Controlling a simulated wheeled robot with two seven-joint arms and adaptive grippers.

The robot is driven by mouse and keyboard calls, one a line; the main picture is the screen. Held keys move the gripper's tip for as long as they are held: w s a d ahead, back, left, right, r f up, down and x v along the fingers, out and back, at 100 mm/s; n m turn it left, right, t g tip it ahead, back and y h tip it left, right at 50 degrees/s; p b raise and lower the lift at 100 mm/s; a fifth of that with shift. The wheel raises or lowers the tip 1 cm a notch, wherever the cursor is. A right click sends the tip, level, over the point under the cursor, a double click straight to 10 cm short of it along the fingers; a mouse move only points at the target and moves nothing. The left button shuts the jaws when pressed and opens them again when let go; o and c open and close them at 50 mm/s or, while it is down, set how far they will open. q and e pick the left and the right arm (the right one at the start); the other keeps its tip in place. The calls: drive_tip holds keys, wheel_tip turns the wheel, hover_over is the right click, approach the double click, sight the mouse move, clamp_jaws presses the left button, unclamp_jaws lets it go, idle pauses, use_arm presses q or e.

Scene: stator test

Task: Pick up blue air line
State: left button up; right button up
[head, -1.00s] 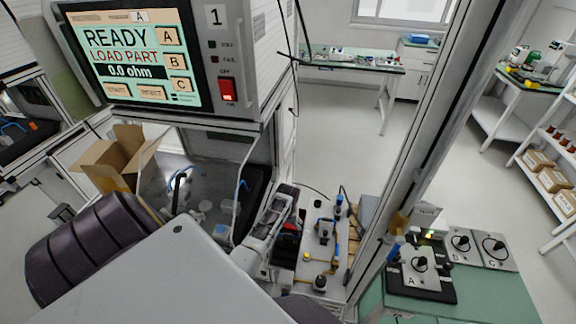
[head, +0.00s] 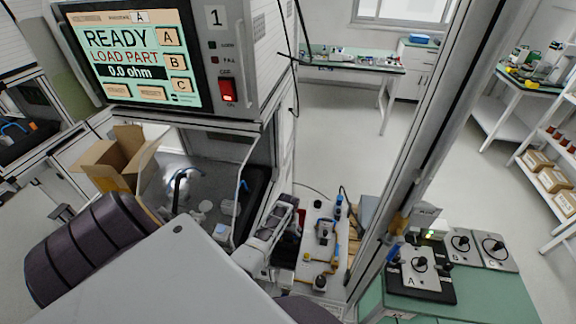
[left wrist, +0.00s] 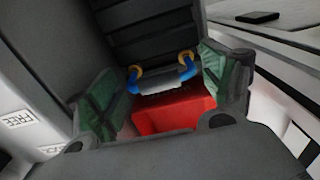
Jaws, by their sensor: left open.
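The blue air line (left wrist: 160,82) shows in the left wrist view as a short curved tube with a brass-coloured ring at each end. It lies above a red block (left wrist: 172,110). My left gripper (left wrist: 163,92) is open, with one green-padded finger on each side of the line. I see no finger closed on the line, and contact is unclear. In the head view my left gripper (head: 284,216) is beside the pale fixture plate (head: 312,262), and it hides much of what is under it. My right gripper is not in view.
The tester (head: 150,60) reads READY, LOAD PART, with an open bay below it. A metal post (head: 430,120) rises right of the plate. A green bench (head: 490,290) carries units A, B and C. An open cardboard box (head: 117,158) stands at left.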

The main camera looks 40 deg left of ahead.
use_arm(q)
drive_tip(key=shift+c, duration=0.3)
drive_tip(key=c, duration=1.5)
drive_tip(key=shift+r, duration=0.15)
drive_tip(key=shift+r, duration=4.9)
